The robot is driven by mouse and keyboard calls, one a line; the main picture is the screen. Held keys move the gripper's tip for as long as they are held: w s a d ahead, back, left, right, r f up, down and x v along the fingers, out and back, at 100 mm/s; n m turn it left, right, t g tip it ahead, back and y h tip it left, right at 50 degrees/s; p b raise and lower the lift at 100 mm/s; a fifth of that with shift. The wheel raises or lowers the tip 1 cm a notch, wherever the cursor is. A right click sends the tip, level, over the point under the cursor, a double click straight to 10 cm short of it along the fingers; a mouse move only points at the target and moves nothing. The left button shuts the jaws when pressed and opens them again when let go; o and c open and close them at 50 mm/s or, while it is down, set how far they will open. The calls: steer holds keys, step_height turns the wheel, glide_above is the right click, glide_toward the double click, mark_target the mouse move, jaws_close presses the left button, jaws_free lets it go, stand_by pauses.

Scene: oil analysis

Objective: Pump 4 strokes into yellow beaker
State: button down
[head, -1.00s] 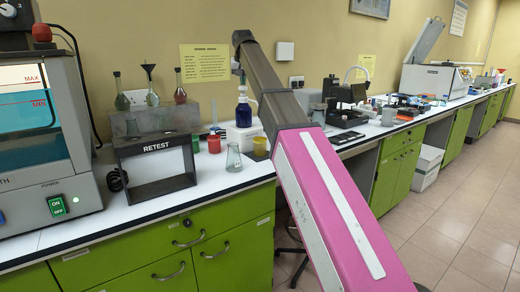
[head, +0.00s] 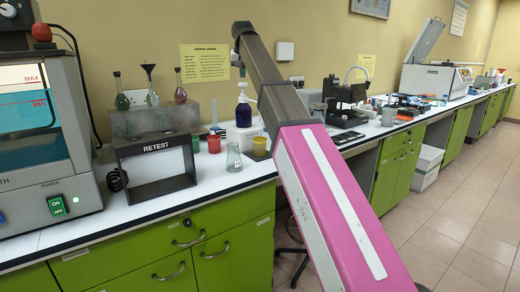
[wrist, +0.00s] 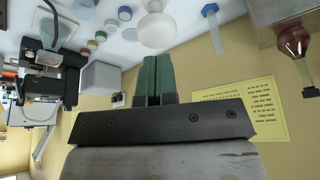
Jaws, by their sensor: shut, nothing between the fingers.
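The blue pump bottle (head: 243,116) with its white pump head (head: 243,84) stands upright on a white block on the counter. The yellow beaker (head: 260,145) stands just in front of it, to the right; its contents cannot be seen. My gripper (head: 241,71) hangs from the arm's end, just above the pump head. In the wrist view my gripper's green fingers (wrist: 157,62) are together and empty, close to the white round pump head (wrist: 157,29). I cannot tell if they touch.
A glass flask (head: 233,159) and a red beaker (head: 214,145) stand left of the yellow beaker. The RETEST rack (head: 155,190) with flasks on it is farther left. A microscope-like device (head: 345,102) is to the right. My arm crosses over the counter.

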steer(key=shift+f, duration=0.2)
steer(key=shift+f, duration=1.75)
steer(key=shift+r, duration=1.95)
steer(key=shift+f, duration=0.45)
steer(key=shift+f, duration=1.5)
steer(key=shift+r, duration=1.95)
steer(key=shift+f, duration=0.35)
